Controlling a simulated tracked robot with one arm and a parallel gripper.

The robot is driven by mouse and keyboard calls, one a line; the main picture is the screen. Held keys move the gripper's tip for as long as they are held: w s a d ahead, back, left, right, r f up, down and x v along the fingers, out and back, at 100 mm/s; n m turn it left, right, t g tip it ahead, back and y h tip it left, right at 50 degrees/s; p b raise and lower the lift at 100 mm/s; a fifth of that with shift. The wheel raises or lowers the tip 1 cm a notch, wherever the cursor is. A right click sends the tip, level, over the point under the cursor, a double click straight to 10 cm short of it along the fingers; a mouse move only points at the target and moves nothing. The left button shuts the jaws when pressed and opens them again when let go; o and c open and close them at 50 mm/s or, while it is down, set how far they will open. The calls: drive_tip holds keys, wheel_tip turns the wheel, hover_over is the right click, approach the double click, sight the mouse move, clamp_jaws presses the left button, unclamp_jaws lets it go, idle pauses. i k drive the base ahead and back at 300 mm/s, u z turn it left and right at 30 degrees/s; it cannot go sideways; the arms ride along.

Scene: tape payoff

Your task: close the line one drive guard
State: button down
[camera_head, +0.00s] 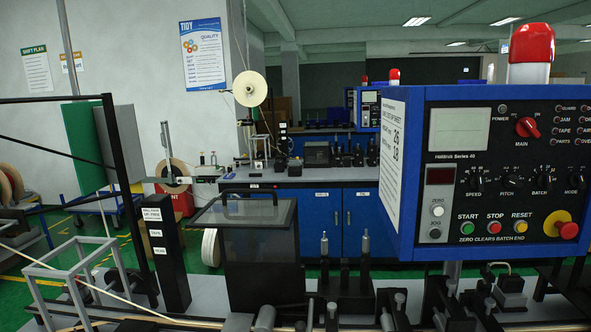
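A dark, smoky see-through panel with a black bar handle (250,194) along its far edge shows left of the middle; it appears to be the drive guard (243,213). It sits over a dark box-like housing (264,272) on the near bench. The panel reaches out to the left past the housing. I cannot tell from this view how far it stands open. No line number can be read on it. My gripper is not in view, so its hold on anything does not show.
A blue control cabinet (496,172) with a red beacon (531,45) fills the right side. A black labelled post (165,250) and a grey wire frame (75,272) stand left of the guard. Rollers and fittings (345,290) crowd the bench to its right. Blue cupboards (322,215) stand behind.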

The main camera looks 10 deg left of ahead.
sight(254, 231)
drive_tip(key=u, duration=0.15)
drive_tip(key=i, duration=1)
drive_tip(key=u, duration=0.4)
